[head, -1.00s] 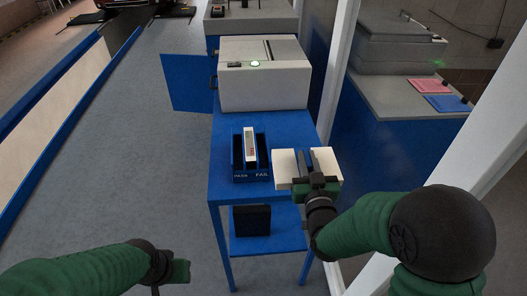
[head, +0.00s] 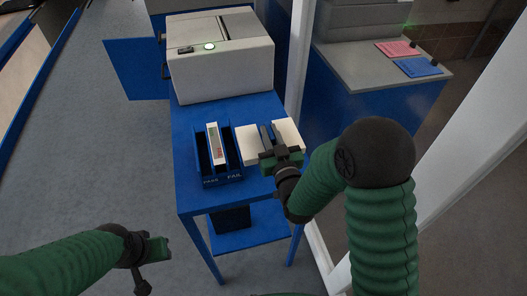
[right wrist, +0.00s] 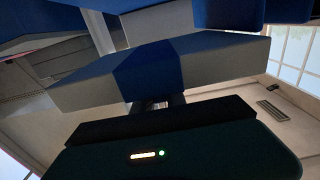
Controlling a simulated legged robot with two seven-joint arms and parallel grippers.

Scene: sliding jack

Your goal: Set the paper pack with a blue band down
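The paper pack (head: 247,139) is a white block with a dark band across its middle in the head view. In the right wrist view the pack (right wrist: 215,55) shows its blue band (right wrist: 147,67) between pale ends. My right gripper (head: 267,140) is shut on the pack at the band, over the right side of the blue table (head: 187,131). I cannot tell whether the pack touches the tabletop. My left gripper (head: 157,250) is low at the left, away from the table; its finger opening is unclear.
A blue two-slot tray (head: 222,180) marked PASS and FAIL stands just left of the pack, holding a white item (head: 214,145). A white machine (head: 222,65) with a green light sits behind. A pale post (head: 300,55) rises right of the table. Floor at left is clear.

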